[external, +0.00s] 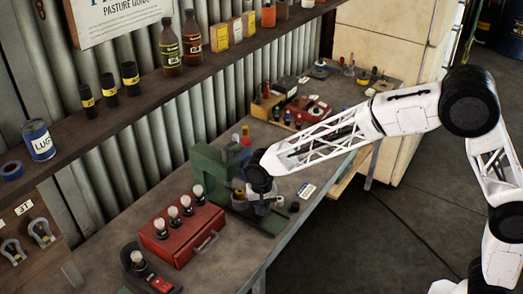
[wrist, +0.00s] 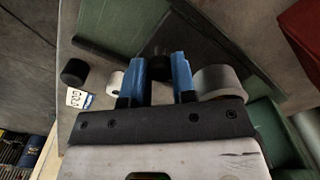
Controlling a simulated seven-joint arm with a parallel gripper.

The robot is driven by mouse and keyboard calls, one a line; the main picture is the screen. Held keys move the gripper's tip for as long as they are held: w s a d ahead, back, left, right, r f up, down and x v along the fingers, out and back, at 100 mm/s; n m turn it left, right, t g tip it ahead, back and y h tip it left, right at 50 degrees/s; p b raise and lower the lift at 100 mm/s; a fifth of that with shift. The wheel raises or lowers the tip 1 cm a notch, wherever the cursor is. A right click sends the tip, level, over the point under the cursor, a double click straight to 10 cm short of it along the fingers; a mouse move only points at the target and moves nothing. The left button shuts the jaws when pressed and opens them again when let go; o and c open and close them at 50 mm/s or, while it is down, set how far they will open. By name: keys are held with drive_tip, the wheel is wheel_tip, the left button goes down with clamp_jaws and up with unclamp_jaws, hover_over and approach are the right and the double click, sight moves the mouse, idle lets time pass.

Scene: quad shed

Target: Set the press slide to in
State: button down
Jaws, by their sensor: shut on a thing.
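The green press (external: 208,168) stands on the workbench, with its green base also filling much of the wrist view (wrist: 110,25). My gripper (external: 262,205) is at the front of the press, low over its base. In the wrist view my two blue fingers (wrist: 160,75) are closed on a dark knob (wrist: 160,62), which seems to be the press slide's handle. The fingers hide most of it. A grey cylinder (wrist: 218,82) lies right of the fingers and a small white piece (wrist: 116,83) left of them. I cannot tell the slide's position.
A red box (external: 178,243) with several bulb-like knobs and a handle is left of the press. A black round piece (wrist: 74,71) and a label card (wrist: 78,98) lie beside the press base. A shelf (external: 150,95) with bottles and cans runs above. Trays of small items (external: 300,108) are behind.

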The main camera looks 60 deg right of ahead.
drive_tip(key=shift+w, duration=0.8)
drive_tip(key=c, duration=0.9)
unclamp_jaws()
drive_tip(key=shift+c, duration=0.2)
drive_tip(key=shift+r, duration=0.15)
wheel_tip(320, 180, up, 8)
drive_tip(key=shift+f, duration=0.2)
